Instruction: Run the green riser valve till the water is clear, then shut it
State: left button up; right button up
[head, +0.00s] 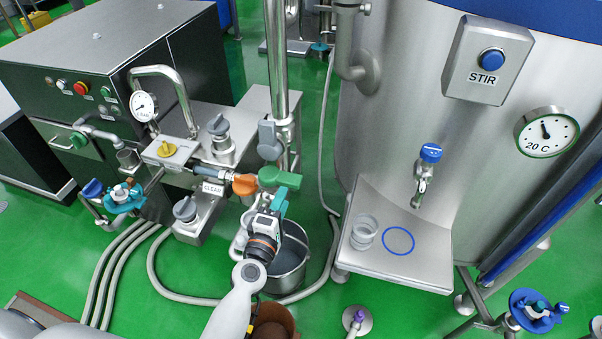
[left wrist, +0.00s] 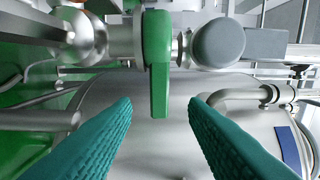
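The green riser valve (head: 282,178) sits low on the steel standpipe, its handle pointing right in the head view. In the left wrist view the green handle (left wrist: 159,70) lies across the pipe line, above the gap between my fingertips. My left gripper (head: 277,203) is just below the handle in the head view. Its teal fingers (left wrist: 160,108) are apart with nothing between the tips, and I see no contact. A steel bucket (head: 293,262) stands under the riser, partly hidden by my left arm. Its inside looks grey; I cannot tell whether water runs. My right gripper is not in view.
An orange handle (head: 245,185), a grey handle (head: 269,140) and a CLEAN label (head: 212,188) are close by. A steel tank with a shelf (head: 420,262) holding a clear cup (head: 364,232) stands to the right. Hoses (head: 155,265) lie on the green floor.

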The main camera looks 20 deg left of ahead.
aim_at(294, 175)
pick_arm(q)
jog(key=w, duration=0.9)
jog(key=shift+w+d, duration=0.2)
jog(key=shift+w, duration=0.05)
jog(key=shift+c, duration=0.3)
grip_shut()
